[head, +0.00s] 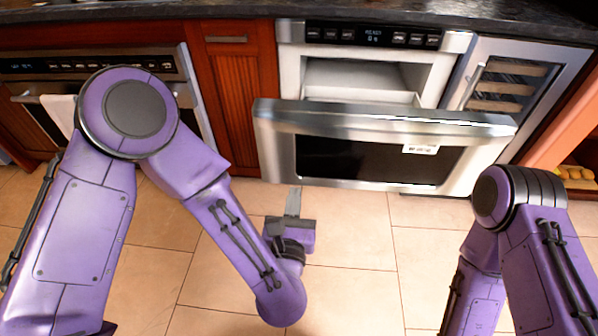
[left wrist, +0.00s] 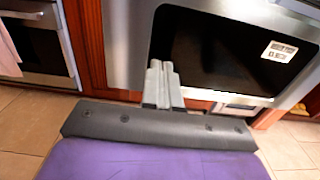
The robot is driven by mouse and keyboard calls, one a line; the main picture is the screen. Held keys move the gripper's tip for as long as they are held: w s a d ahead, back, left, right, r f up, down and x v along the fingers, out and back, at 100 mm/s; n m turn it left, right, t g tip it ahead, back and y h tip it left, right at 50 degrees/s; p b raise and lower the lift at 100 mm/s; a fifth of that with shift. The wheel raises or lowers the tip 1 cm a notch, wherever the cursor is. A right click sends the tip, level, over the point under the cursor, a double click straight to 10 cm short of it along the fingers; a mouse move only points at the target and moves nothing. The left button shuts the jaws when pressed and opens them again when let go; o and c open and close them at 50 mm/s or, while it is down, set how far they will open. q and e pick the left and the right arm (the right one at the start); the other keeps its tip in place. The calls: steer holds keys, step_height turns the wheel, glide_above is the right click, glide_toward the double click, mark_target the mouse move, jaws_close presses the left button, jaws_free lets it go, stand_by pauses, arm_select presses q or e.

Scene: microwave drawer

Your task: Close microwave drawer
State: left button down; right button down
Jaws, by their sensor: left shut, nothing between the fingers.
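The microwave drawer (head: 285,155) is pulled out from its steel cabinet (head: 290,62) in the head view, with its dark-windowed front facing me. Its interior shows pale behind the front's top edge. My left gripper (head: 294,192) is shut and empty, low before the drawer front's lower left part. In the left wrist view the shut fingers (left wrist: 160,68) point toward the drawer front (left wrist: 130,50), overlapping its left part. I cannot tell whether they touch it. My right arm is at the right, and its gripper is out of view.
An oven (head: 190,95) with a towel (head: 60,112) on its handle stands at the left. A red wood cabinet (head: 235,95) is between it and the drawer. A wine cooler (head: 560,60) stands at the right. The tiled floor (head: 350,270) is clear.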

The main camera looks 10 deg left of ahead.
mark_target(301, 144)
arm_select(q)
steer(key=w, duration=0.9)
steer(key=w+p, duration=0.1)
steer(key=w, duration=0.3)
steer(key=shift+w+a+r, duration=0.15)
steer(key=shift+w+a, duration=0.15)
steer(key=shift+w, duration=0.1)
steer(key=shift+w, duration=0.1)
